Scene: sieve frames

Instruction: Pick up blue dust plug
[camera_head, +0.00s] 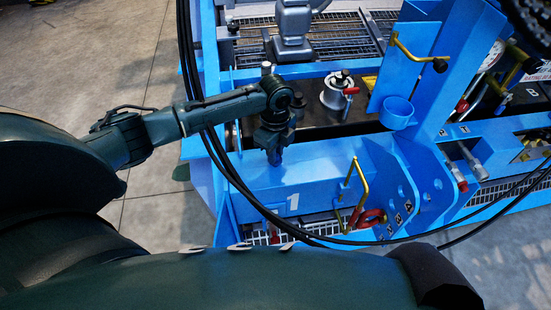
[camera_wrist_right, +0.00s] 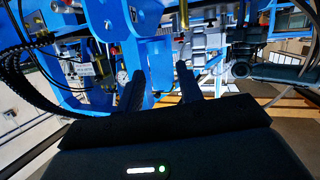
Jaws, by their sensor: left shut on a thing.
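My left gripper (camera_head: 274,150) points down over the blue frame's front panel, left of the white "1". It is shut on a small dark blue-grey piece (camera_head: 274,158), apparently the blue dust plug. Most of the piece is hidden between the fingers, and I cannot tell whether its lower end touches the panel. My right gripper (camera_wrist_right: 160,82) shows in the right wrist view, its two dark fingers apart with nothing seen between them. No other blue dust plug can be made out.
The blue frame (camera_head: 320,170) carries a yellow handle (camera_head: 357,190), a blue cup (camera_head: 397,112) and a silver cylinder with a red lever (camera_head: 336,92). Black hoses (camera_head: 222,165) hang close beside my left arm. Bare concrete floor (camera_head: 70,60) lies at the left.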

